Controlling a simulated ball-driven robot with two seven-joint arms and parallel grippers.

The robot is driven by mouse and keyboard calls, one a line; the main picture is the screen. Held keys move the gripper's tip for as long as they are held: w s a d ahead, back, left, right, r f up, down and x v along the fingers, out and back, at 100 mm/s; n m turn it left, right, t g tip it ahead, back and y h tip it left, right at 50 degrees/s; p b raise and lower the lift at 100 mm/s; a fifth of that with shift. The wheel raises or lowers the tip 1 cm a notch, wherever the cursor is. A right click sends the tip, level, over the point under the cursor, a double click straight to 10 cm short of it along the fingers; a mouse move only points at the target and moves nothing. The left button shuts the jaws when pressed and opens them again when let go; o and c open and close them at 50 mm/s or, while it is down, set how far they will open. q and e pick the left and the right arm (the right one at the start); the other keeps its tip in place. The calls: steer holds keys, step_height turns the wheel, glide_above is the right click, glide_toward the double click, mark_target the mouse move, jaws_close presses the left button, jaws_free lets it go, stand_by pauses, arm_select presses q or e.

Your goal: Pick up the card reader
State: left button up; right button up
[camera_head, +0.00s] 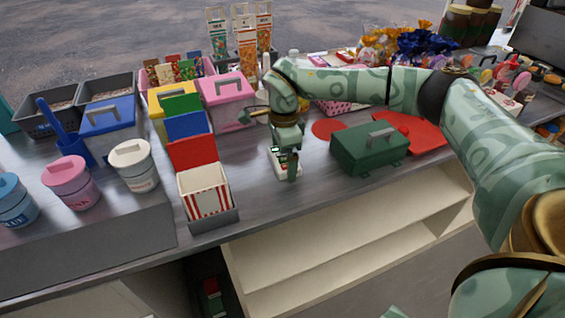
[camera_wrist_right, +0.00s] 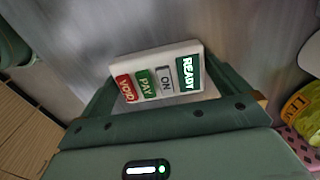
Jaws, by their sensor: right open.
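The card reader (camera_head: 277,162) is a small white box on the grey metal counter. In the right wrist view the card reader (camera_wrist_right: 154,81) shows a green READY screen and red VOID, green PAY and pale ON keys. My right gripper (camera_head: 286,166) points down over it. In the right wrist view the open fingers of my right gripper (camera_wrist_right: 160,73) stand one on each side of the reader. Whether either finger touches it I cannot tell. In the head view the gripper hides part of the reader. My left gripper is out of view.
A dark green cash box (camera_head: 368,150) stands close on the right, by red mats (camera_head: 405,128). On the left are a holder with red-striped bags (camera_head: 205,192), a pink-lidded box (camera_head: 226,88) and labelled tubs (camera_head: 133,165). The counter's front edge is near; bare counter lies before the reader.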

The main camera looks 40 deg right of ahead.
steer(key=shift+r, duration=0.15)
steer(key=c, duration=0.8)
steer(key=shift+o, duration=0.2)
